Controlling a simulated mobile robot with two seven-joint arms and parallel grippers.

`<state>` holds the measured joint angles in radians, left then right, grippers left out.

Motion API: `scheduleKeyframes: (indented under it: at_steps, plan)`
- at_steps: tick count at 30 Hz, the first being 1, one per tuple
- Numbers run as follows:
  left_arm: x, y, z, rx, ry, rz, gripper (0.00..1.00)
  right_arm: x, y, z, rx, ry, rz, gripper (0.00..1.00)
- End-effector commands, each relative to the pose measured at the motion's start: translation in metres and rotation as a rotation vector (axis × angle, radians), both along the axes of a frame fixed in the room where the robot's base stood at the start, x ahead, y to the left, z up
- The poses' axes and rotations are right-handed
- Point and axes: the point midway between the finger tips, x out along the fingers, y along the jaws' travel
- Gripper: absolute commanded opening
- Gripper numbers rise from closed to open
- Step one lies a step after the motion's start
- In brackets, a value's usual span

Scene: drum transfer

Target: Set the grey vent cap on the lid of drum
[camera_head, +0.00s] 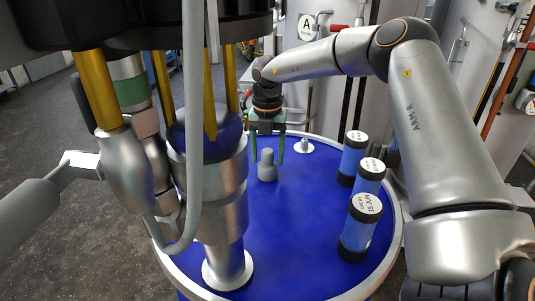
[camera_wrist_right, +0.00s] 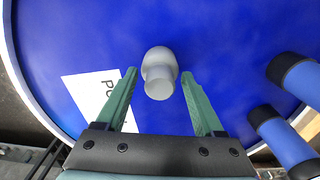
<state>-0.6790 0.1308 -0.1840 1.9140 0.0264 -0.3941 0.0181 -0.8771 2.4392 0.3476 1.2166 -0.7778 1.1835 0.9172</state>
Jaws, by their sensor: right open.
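The grey vent cap (camera_head: 267,166) stands upright on the blue drum lid (camera_head: 290,230), left of the lid's middle. It also shows in the right wrist view (camera_wrist_right: 159,62), with its narrower round end towards the camera. My right gripper (camera_head: 267,154) is open and points down over the vent cap. Its two green fingers show in the right wrist view (camera_wrist_right: 160,76), one on each side of the vent cap, with a gap on both sides. My left gripper is not in view.
Several blue cylinders with black ends (camera_head: 359,226) stand on the lid's right side. A small silver fitting (camera_head: 303,146) sits near the far rim. A large metal column (camera_head: 227,200) stands on the left. A white label (camera_wrist_right: 95,92) lies beside the vent cap. The lid's front middle is clear.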

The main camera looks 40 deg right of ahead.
Motion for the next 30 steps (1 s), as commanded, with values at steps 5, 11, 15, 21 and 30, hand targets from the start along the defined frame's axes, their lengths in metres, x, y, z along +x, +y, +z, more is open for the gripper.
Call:
scheduleKeyframes:
  at_steps: [5,11,15,21,30]
  plan:
    - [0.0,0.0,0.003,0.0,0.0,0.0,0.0,0.0,0.0,0.002,0.0,0.0,0.0,0.7]
    - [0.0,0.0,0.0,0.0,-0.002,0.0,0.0,0.002,0.0,0.027,-0.001,-0.006,0.0,0.7]
    - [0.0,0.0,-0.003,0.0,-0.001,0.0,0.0,0.001,0.0,0.059,-0.002,-0.005,-0.001,0.7]
    - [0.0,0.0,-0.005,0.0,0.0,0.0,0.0,0.001,0.0,0.099,-0.002,-0.003,-0.001,0.7]
    - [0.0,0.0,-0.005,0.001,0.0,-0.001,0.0,0.0,0.0,0.123,-0.001,0.002,0.0,0.7]
